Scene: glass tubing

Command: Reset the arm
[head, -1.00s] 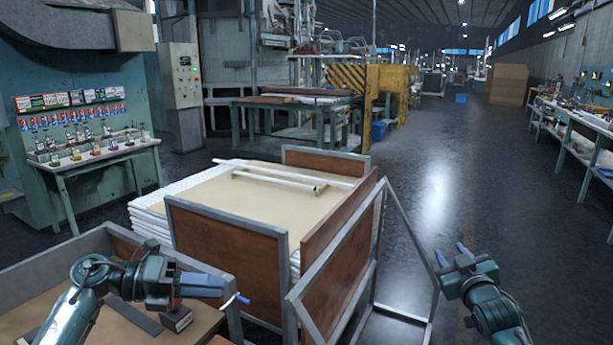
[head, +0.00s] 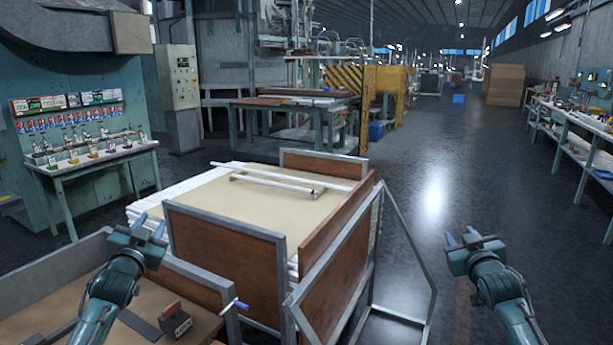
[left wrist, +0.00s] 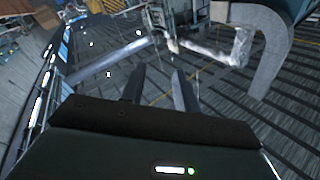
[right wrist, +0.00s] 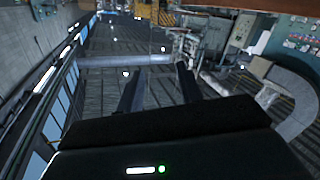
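My left gripper (head: 150,224) is raised at the left, above the bench, with its fingers pointing up and away. It is open and empty; its two fingers (left wrist: 160,85) stand apart in the left wrist view. My right gripper (head: 459,237) is held over the floor at the right in a similar pose. It is open and empty too; a gap shows between its fingers (right wrist: 160,88) in the right wrist view. Neither gripper touches anything.
A bench (head: 60,300) lies below my left arm, with a red-handled block (head: 175,318) on it. A blue-handled part (head: 234,305) is at its edge. Framed brown panels (head: 225,255) and a stacked pallet (head: 230,198) stand between my arms.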

